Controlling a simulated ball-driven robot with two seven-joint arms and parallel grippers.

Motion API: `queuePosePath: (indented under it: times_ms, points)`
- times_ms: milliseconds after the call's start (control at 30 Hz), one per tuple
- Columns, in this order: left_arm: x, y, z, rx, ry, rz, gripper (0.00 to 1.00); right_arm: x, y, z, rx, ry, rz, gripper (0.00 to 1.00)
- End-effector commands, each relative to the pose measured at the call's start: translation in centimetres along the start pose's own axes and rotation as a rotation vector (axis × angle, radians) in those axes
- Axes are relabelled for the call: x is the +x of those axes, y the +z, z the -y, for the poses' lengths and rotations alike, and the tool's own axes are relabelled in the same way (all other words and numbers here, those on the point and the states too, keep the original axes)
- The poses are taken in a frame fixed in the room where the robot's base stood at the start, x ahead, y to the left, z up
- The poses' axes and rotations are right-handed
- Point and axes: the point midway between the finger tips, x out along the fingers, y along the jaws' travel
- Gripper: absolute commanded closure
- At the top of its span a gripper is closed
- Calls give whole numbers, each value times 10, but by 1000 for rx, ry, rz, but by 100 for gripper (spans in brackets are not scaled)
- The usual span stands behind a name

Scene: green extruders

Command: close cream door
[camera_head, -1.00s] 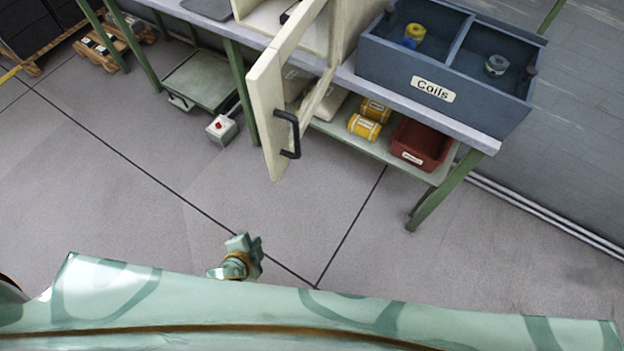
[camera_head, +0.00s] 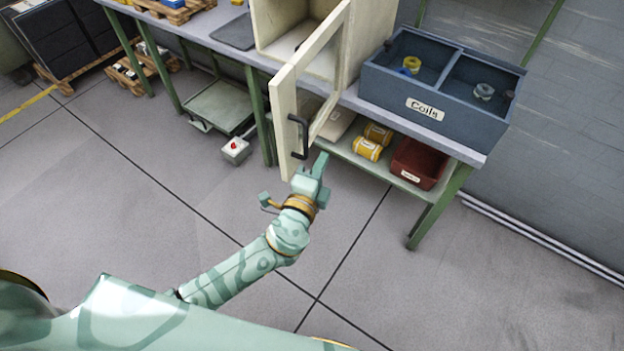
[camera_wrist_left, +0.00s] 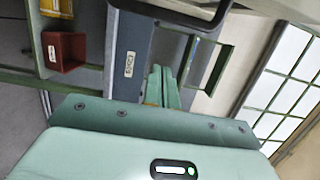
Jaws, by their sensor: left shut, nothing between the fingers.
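The cream door (camera_head: 287,132) stands wide open from the cream cabinet (camera_head: 268,22) on the bench, swung out past the bench's front edge toward me. Its black bar handle (camera_head: 304,137) is on the face toward the right. My left gripper (camera_head: 322,162) is just right of the door's lower part, below and a little right of the handle. Its fingers are shut and empty, and they also show together in the left wrist view (camera_wrist_left: 161,84). I cannot tell whether they touch the door. The door does not clearly show in the wrist view. My right gripper is out of view.
A blue-grey Coils box (camera_head: 455,116) stands on the bench right of the cabinet. The lower shelf holds yellow cylinders (camera_head: 367,149) and a red bin (camera_head: 419,164). A grey box with a red button (camera_head: 236,150) is on the floor at left. Floor in front is open.

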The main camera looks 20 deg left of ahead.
Motion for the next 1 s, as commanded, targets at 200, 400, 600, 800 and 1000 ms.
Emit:
queuePosePath:
  times_ms: [200, 400, 600, 800, 1000]
  points:
    - [22, 21, 1, 4, 0, 0, 100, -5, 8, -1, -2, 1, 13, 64]
    - [26, 36, -1, 2, 2, -1, 100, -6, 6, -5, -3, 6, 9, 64]
    - [26, 39, -1, 0, 3, -1, 100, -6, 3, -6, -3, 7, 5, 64]
    - [26, 39, -1, 0, 2, -2, 100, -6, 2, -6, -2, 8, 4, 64]
    - [25, 46, -4, 1, 3, -30, 100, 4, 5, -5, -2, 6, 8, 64]
